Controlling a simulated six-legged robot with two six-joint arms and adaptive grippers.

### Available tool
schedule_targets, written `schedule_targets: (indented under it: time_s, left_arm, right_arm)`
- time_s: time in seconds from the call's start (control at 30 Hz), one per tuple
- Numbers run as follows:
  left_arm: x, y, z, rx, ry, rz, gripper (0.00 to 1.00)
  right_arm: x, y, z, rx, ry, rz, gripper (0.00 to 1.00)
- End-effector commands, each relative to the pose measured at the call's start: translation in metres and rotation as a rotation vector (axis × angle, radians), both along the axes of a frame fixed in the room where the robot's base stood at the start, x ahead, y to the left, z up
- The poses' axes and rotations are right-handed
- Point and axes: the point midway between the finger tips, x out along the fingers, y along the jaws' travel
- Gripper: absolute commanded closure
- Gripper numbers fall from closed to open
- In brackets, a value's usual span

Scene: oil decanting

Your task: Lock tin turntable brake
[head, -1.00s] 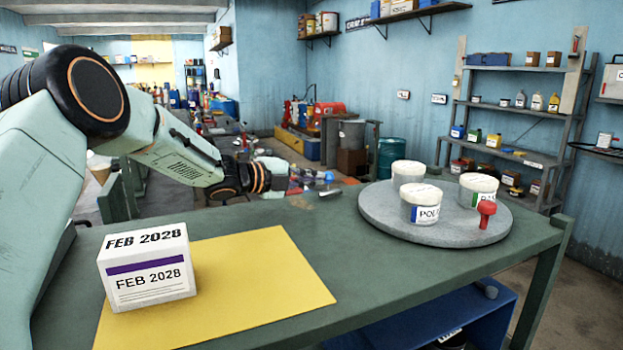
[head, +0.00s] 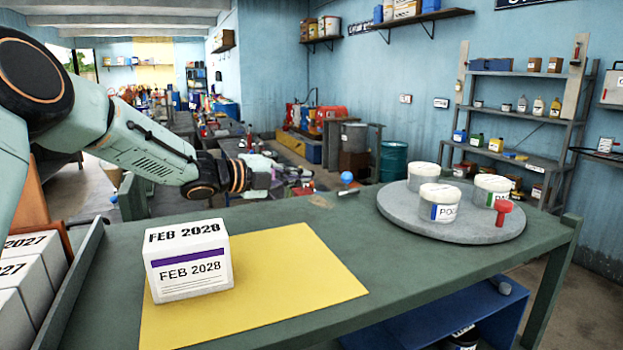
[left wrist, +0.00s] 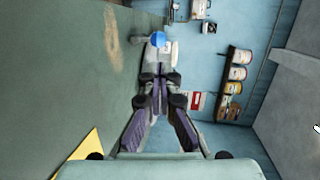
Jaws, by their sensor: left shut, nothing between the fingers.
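The grey round turntable (head: 420,216) lies on the right part of the green bench and carries three white tins. One tin (head: 439,203) has a blue-edged label; another tin (head: 491,190) has a green-edged label. The red brake knob (head: 503,212) stands at the turntable's near right edge. My left gripper (head: 308,180) is above the bench's far edge, left of the turntable and well apart from it. In the left wrist view my left gripper's fingers (left wrist: 157,75) come together with nothing between them. My right gripper is in neither view.
A white box marked FEB 2028 (head: 188,260) stands on a yellow mat (head: 290,275) at the bench's near left. A small blue-topped object (head: 347,178) shows just beyond my left gripper. The bench between mat and turntable is clear.

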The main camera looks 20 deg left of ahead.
Motion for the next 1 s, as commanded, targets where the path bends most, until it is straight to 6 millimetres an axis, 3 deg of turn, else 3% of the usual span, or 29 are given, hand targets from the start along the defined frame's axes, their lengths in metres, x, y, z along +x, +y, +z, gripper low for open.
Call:
schedule_targets:
  time_s: [0.2,0.4,1.0]
  left_arm:
    - [-0.028,0.017,0.008,-0.003,-0.002,0.000,1.00]
    - [-0.041,0.025,0.009,-0.002,0.001,0.000,1.00]
    - [-0.044,0.027,0.009,0.001,0.000,-0.001,1.00]
  right_arm:
    - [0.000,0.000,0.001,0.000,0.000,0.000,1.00]
    - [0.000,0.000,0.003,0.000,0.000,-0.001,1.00]
    - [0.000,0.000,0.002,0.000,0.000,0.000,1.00]
